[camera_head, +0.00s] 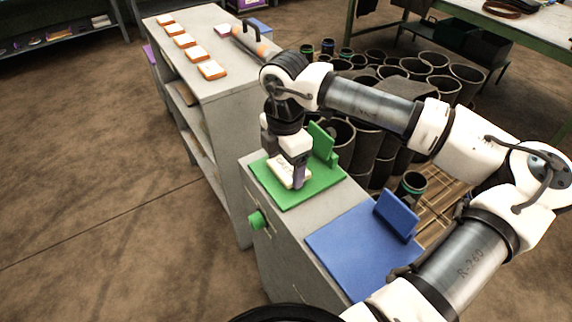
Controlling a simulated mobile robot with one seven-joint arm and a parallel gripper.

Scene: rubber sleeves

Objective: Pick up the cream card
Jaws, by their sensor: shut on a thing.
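A small cream card (283,172) is on or just above the green board (264,186), which has an upright green plate at its back. My gripper (291,178) points down at the card and is shut on it. The fingers and wrist hide part of the card. I cannot tell whether the card touches the board.
A blue board (345,248) with an upright blue plate lies to the right on the same grey cabinet (283,245). A green knob (257,219) sticks out of its front. Several orange-edged white blocks (211,70) stand on the grey shelf behind. Dark rubber sleeves (385,125) crowd the floor behind my arm.

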